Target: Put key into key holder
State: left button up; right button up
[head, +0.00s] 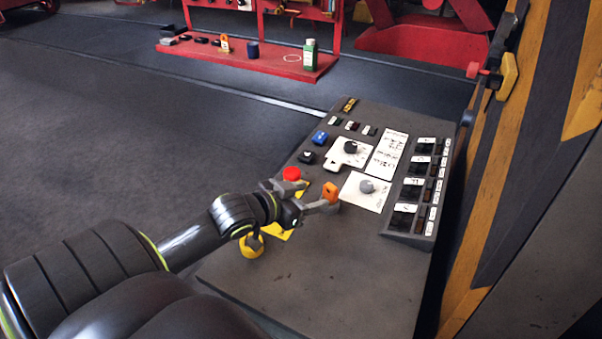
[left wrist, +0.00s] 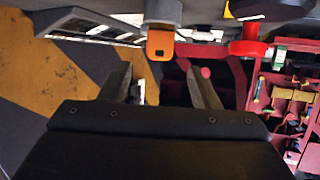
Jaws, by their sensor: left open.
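An orange key (head: 331,191), probably the task's key, is at the jaws of my left gripper (head: 322,196), above the slanted control panel (head: 330,265). In the left wrist view the orange key (left wrist: 160,46) has a small hole. It lines up with a grey round piece (left wrist: 163,11); I cannot tell whether it is seated in it. The fingers of my left gripper (left wrist: 158,68) are open, with the key in line between them near the tips. A grey knob (head: 366,186) stands on a white plate just right of the key. I cannot tell which part is the key holder. My right gripper is out of view.
A red button (head: 291,173) is close to my left gripper and also shows in the left wrist view (left wrist: 245,47). A black knob (head: 350,147) and a switch block (head: 405,215) are further off. A striped yellow-black post (head: 520,130) borders the panel. The panel's lower part is bare.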

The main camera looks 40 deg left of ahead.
pick_arm(q)
jog(key=shift+v, duration=1)
